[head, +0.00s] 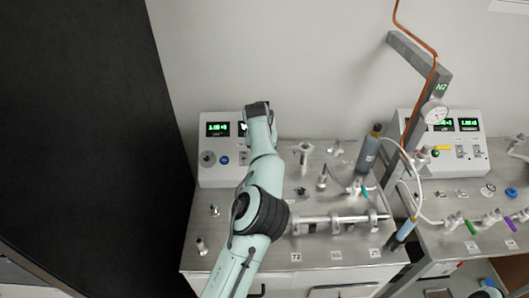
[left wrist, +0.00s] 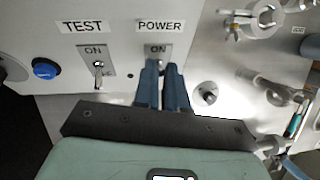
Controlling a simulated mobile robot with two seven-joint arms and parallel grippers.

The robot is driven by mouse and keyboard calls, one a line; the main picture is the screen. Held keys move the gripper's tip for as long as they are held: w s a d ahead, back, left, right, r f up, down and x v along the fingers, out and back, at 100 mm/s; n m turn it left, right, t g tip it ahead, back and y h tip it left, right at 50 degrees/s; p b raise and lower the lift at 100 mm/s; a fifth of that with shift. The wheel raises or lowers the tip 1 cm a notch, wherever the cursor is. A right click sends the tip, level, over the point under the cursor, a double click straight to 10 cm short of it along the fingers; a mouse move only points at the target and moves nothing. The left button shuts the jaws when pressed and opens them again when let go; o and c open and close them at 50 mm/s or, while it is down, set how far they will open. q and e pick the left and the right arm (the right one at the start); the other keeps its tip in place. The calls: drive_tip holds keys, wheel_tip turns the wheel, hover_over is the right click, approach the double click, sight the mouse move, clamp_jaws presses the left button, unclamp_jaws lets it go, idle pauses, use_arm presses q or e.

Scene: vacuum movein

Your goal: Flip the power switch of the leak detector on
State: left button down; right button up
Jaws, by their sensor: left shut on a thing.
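The leak detector (head: 222,172) is a white box with green displays, at the back left of the bench in the head view. My left arm reaches up in front of its right part and hides its switches there. In the left wrist view its panel (left wrist: 125,55) shows a TEST switch (left wrist: 98,68) and a POWER switch plate (left wrist: 157,49) with ON marked at the top. The lever's position cannot be told. My right gripper is not in view.
A blue button (left wrist: 45,69) is left of the TEST switch. Metal fittings and a horizontal tube (head: 335,218) stand on the steel bench (head: 225,258) to the right. A second white instrument (head: 468,150) is at the far right. A tall black panel (head: 85,120) fills the left.

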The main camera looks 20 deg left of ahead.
use_arm(q)
drive_tip(key=shift+f+g, duration=0.1)
drive_tip(key=shift+g, duration=0.2)
drive_tip(key=c, duration=1.2)
unclamp_jaws()
drive_tip(key=v, duration=1.3)
drive_tip(key=shift+s, duration=0.1)
